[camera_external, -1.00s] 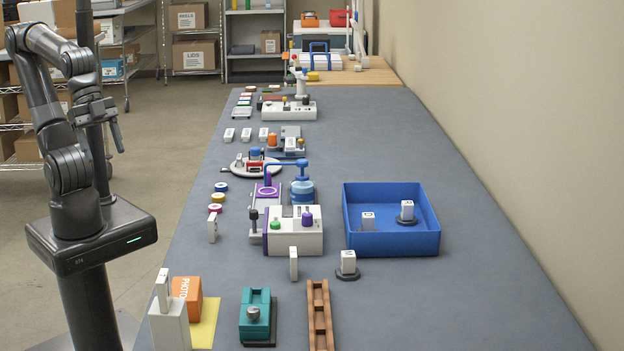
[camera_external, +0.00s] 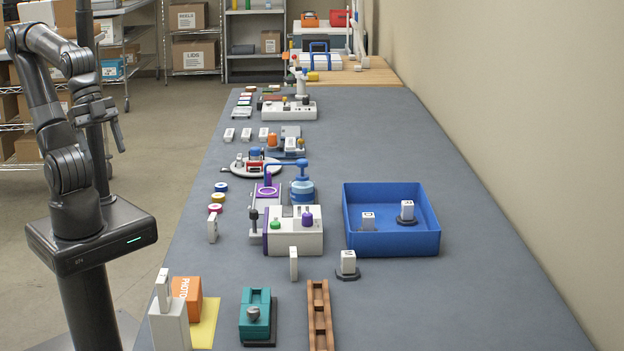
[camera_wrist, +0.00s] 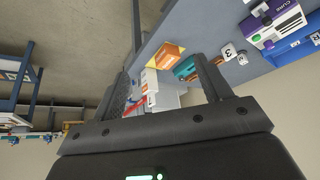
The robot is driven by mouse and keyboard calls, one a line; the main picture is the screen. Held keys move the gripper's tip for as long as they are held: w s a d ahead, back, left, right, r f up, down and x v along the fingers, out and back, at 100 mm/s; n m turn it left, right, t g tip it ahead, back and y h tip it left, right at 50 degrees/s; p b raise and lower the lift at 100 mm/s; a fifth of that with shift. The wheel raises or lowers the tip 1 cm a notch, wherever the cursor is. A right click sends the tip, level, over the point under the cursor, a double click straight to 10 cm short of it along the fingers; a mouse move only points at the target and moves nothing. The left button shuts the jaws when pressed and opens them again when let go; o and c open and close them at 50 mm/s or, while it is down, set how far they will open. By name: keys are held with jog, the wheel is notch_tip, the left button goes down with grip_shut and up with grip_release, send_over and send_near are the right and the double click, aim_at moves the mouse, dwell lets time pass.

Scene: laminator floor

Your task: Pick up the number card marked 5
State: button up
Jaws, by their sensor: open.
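I cannot make out a 5 on any card. In the external view, upright white cards stand beside the colored rings (camera_external: 212,229), in front of the white machine (camera_external: 293,263), and in a white holder (camera_external: 169,328) at the front left. In the wrist view, one white card (camera_wrist: 229,51) appears to read 3. Several small white tiles (camera_external: 246,134) lie farther back; their faces are unreadable. My gripper (camera_external: 116,132) is raised left of the table, away from the cards. Its fingers (camera_wrist: 163,68) are apart with nothing held between them.
The long grey table (camera_external: 450,290) holds a blue bin (camera_external: 395,245) with white blocks, a white block (camera_external: 348,262) on a dark disc, a teal device (camera_external: 254,318), a brown rail (camera_external: 319,315) and an orange box (camera_external: 187,294). The table's right side is clear.

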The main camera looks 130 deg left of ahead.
jog(key=n+g, duration=0.6)
jog(key=n, duration=0.2)
send_over(211, 216)
jog(key=f, duration=1.3)
jog(key=shift+w+f, duration=0.3)
jog(key=shift+a+f, duration=0.2)
jog(key=shift+f, duration=0.1)
notch_tip(211, 216, down, 5)
jog(key=shift+r, duration=0.15)
jog(key=shift+s+d+f, duration=0.1)
jog(key=shift+d+f, duration=0.05)
jog(key=shift+f, duration=1.3)
jog(key=shift+s+d+f, duration=0.1)
jog(key=shift+f, duration=1.35)
jog(key=shift+c, duration=0.4)
jog(key=c, duration=1)
